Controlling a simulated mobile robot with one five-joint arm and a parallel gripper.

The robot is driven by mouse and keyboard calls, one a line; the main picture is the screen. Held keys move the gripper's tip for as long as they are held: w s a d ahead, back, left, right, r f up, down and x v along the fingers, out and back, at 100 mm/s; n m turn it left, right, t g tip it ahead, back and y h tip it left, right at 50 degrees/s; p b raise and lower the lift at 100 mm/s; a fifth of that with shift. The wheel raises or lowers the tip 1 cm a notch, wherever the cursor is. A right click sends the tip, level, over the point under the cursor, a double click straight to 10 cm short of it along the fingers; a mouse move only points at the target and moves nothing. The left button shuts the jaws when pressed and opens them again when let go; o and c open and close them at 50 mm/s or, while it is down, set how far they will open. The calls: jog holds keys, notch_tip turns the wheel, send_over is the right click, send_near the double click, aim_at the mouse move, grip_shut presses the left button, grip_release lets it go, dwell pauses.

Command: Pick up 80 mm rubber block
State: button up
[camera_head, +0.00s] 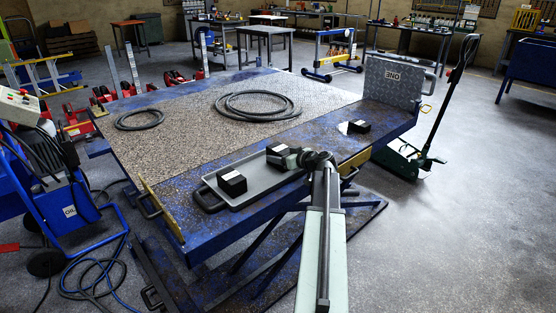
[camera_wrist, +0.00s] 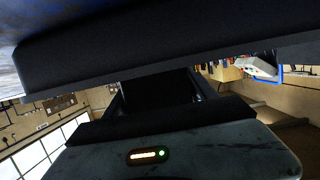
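Three black rubber blocks show in the head view, and I cannot read their sizes. A third block (camera_head: 359,127) lies on the blue frame right of the tray. My gripper is low over the tray's right end, beside or around the second block; I cannot tell which. The wrist view shows dark shapes close up, and its finger gap is unclear.
The tray rests on the blue lift table (camera_head: 200,215), near its front edge. Two black hose coils (camera_head: 258,105) (camera_head: 140,120) lie on its patterned top. A grey upright plate (camera_head: 398,82) stands at the right end. A green pallet truck (camera_head: 415,158) is beyond; floor to the right is clear.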

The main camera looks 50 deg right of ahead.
aim_at(277, 146)
grip_shut()
jog(key=shift+r+p, duration=0.5)
jog(key=shift+p, duration=0.05)
notch_tip(277, 146, up, 3)
jog(key=p, duration=0.2)
jog(key=shift+f+p, duration=0.1)
jog(key=shift+p, duration=0.3)
jog(key=s+a, duration=0.2)
jog(key=s, duration=0.5)
jog(key=s+a+r+p, duration=0.1)
jog(key=s+a, duration=0.2)
jog(key=s, duration=0.5)
jog(key=shift+a, duration=0.2)
